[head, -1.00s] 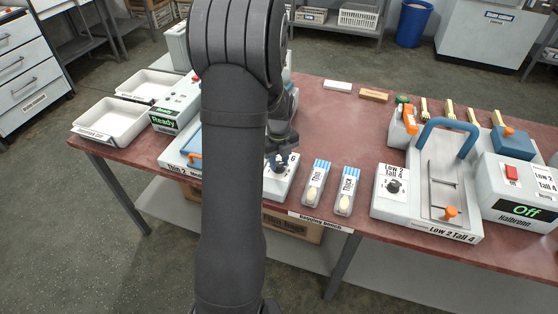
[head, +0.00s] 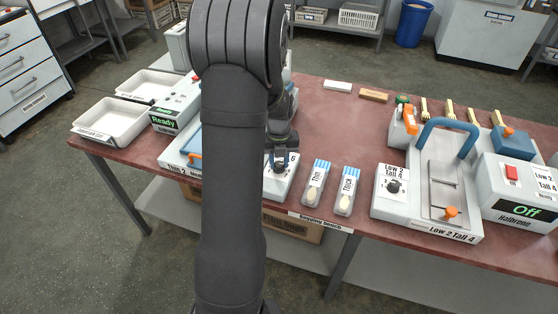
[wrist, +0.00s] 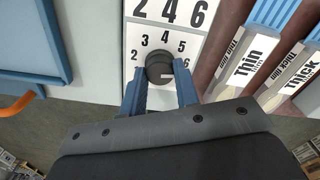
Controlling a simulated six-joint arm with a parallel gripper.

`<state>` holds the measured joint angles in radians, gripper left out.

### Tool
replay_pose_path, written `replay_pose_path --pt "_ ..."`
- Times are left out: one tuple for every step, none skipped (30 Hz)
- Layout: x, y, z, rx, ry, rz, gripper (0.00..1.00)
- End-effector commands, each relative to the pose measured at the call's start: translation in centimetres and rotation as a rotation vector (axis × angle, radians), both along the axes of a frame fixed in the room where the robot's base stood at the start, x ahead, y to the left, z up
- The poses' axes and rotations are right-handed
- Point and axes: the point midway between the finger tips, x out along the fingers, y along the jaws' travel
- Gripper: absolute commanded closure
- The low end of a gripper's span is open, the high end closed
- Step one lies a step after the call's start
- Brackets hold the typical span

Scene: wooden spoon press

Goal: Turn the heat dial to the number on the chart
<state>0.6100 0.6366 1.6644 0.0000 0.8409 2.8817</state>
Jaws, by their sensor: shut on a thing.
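The dial (wrist: 160,68) is a dark round knob on a white panel (wrist: 195,20), with printed numbers from 2 to 6 visible around it in the wrist view. A pale mark on the knob points right and slightly down; the numbers at its lower sides are partly hidden by the fingers. Larger digits 2, 4 and 6 stand above; the words beside them are out of frame. My gripper (wrist: 160,88) has its blue fingers on either side of the knob, shut on it. In the head view my gripper (head: 280,160) is over the white dial box (head: 284,186), partly behind my arm.
Thin (head: 316,184) and Thick (head: 346,190) sample packs lie just right of the dial box. The blue-handled press (head: 180,155) is left, partly hidden by my arm.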

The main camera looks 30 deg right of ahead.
Motion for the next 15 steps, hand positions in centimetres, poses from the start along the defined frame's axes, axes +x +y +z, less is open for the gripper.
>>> replay_pose_path --pt "0.09 -0.05 0.11 -0.002 -0.002 0.000 0.94" --pt "0.09 -0.05 0.11 -0.002 -0.002 0.000 0.94" --pt "0.09 -0.05 0.11 -0.002 -0.002 0.000 0.94" --pt "0.09 -0.05 0.11 -0.002 -0.002 0.000 0.94" --pt "0.09 -0.05 0.11 -0.002 -0.002 0.000 0.94" --pt "0.09 -0.05 0.11 -0.002 -0.002 0.001 0.94" --pt "0.09 -0.05 0.11 -0.002 -0.002 0.001 0.70" --pt "0.09 -0.05 0.11 -0.002 -0.002 0.001 0.64" --pt "0.08 -0.05 0.10 -0.002 -0.002 0.001 0.56" --pt "0.07 -0.05 0.09 -0.002 -0.002 0.001 0.50" --pt "0.06 -0.04 0.08 -0.002 -0.002 0.001 0.50" --pt "0.06 -0.03 0.07 -0.002 -0.002 0.001 0.50" --pt "0.05 -0.03 0.06 -0.001 -0.002 0.001 0.50" --pt "0.04 -0.03 0.06 -0.001 -0.002 0.001 0.50" --pt "0.04 -0.03 0.05 -0.001 -0.002 0.001 0.50"
